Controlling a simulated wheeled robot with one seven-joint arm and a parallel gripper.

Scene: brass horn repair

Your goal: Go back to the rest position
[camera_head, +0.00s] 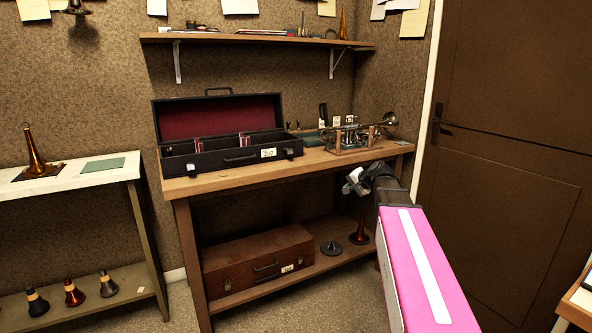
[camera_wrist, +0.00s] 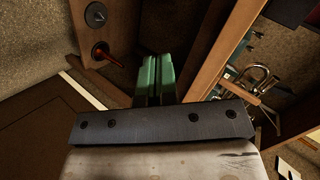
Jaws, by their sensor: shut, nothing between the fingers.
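My gripper (camera_head: 356,182) hangs in front of the workbench (camera_head: 230,181), near its right front corner, at the end of my pink arm. In the wrist view its two green fingers (camera_wrist: 158,78) are together with nothing between them. A brass-and-silver trumpet (camera_head: 358,132) rests on a wooden cradle on the bench, behind and above my gripper, apart from it. The trumpet also shows in the wrist view (camera_wrist: 260,80) at the right.
An open black case (camera_head: 215,161) with red lining stands on the bench. A brown case (camera_head: 257,262) and cone-shaped mutes (camera_head: 360,236) sit on the lower shelf. A white side table (camera_head: 75,177) is left, a brown door (camera_head: 510,150) right. A wall shelf (camera_head: 255,40) hangs above.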

